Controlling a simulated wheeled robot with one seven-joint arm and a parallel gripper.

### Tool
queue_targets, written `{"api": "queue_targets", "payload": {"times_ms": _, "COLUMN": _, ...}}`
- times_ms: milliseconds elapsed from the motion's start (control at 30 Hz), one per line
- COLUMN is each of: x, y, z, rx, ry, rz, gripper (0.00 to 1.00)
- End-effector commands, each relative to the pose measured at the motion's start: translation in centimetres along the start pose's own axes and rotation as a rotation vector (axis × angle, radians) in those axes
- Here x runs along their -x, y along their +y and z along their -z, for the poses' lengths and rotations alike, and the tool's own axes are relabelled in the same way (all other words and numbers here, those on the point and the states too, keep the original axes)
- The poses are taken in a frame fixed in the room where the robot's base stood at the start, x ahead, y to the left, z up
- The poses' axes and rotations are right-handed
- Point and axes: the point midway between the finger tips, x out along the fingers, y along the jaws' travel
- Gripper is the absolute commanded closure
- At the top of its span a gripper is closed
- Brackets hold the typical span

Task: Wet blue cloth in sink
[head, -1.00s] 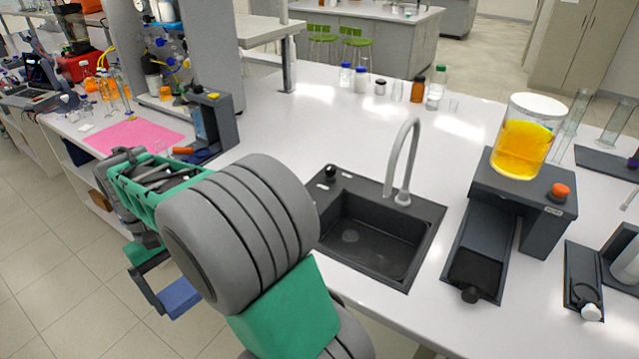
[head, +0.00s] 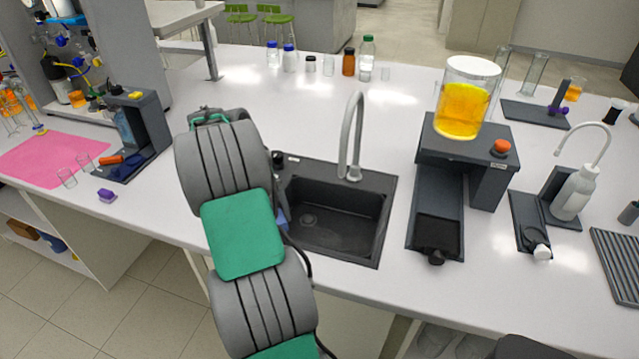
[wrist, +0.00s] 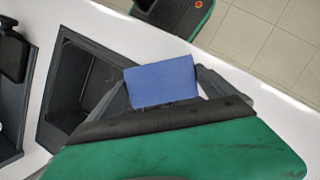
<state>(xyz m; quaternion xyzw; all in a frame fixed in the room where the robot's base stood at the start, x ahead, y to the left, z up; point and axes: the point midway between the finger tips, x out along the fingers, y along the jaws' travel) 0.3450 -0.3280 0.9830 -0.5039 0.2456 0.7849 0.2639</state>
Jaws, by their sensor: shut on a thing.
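The blue cloth (wrist: 162,82) is held in my gripper (wrist: 170,95), which is shut on it in the wrist view. In the head view my arm hides the gripper, and only a sliver of blue (head: 283,215) shows at the sink's left edge. The dark sink (head: 378,235) is set in the white counter, with its basin empty. It also shows in the wrist view (wrist: 62,95), left of the cloth, which looks near the basin's side. A grey curved faucet (head: 352,135) stands at the sink's back. No running water can be seen.
A dark stand (head: 470,150) carrying a beaker of yellow liquid (head: 464,105) is right of the sink. A white wash bottle (head: 574,192) stands farther right. Several small bottles line the back. A pink mat (head: 45,158) and a dark dispenser (head: 152,125) are at the left.

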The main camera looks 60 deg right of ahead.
Motion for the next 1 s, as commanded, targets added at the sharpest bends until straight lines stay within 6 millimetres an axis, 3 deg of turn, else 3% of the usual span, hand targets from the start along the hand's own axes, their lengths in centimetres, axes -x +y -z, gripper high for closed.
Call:
{"api": "queue_targets", "payload": {"times_ms": 200, "x": -0.4, "y": 4.1, "z": 1.7, "rx": 0.016, "ry": -0.007, "rz": -0.023, "gripper": 0.38}}
{"api": "queue_targets", "payload": {"times_ms": 600, "x": -0.4, "y": 8.3, "z": 2.7, "rx": 0.098, "ry": -0.004, "rz": -0.075, "gripper": 0.38}}
{"api": "queue_targets", "payload": {"times_ms": 1000, "x": 0.6, "y": 13.8, "z": 2.6, "rx": 0.348, "ry": 0.022, "rz": -0.213, "gripper": 0.38}}
